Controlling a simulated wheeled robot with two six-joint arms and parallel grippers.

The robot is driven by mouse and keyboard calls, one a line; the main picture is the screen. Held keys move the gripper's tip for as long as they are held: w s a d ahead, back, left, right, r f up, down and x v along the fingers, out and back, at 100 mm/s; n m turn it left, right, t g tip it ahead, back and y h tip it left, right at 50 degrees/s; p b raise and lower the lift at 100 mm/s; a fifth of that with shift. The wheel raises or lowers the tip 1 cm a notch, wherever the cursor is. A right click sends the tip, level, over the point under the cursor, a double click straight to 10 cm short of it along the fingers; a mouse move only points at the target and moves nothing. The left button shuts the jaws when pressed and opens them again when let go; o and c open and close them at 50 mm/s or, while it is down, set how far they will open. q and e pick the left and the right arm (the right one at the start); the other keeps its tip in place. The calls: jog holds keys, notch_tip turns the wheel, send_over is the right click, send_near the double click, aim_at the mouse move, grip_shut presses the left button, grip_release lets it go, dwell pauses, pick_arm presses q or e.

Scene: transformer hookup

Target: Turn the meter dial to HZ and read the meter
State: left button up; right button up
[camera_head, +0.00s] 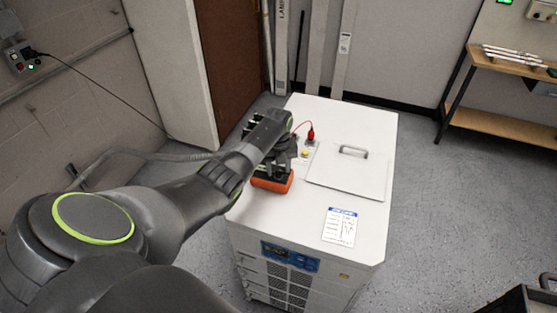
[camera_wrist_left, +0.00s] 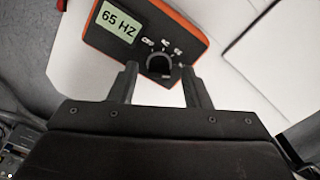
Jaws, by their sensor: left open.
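The orange-edged meter (camera_head: 271,181) lies on the white cabinet top, near its left edge in the head view. In the left wrist view the meter (camera_wrist_left: 196,45) shows its black face, and its display (camera_wrist_left: 118,28) reads "65 HZ". The round dark dial (camera_wrist_left: 158,64) sits below small white labels, too small to read surely. My left gripper (camera_wrist_left: 157,85) is open, with one finger on each side of the dial; I cannot tell whether either touches it. In the head view my left gripper (camera_head: 284,160) is over the meter and hides part of it. My right gripper is not in view.
The white cabinet (camera_head: 300,215) has a closed lid with a handle (camera_head: 353,152) to the right of the meter. A red plug (camera_head: 311,133) with a cable and a yellow button (camera_head: 305,153) are close behind the gripper. A printed sheet (camera_head: 340,227) lies in front.

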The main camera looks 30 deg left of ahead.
aim_at(278, 171)
pick_arm(q)
notch_tip(278, 171, up, 18)
jog(key=shift+f, duration=0.25)
dwell(0.6)
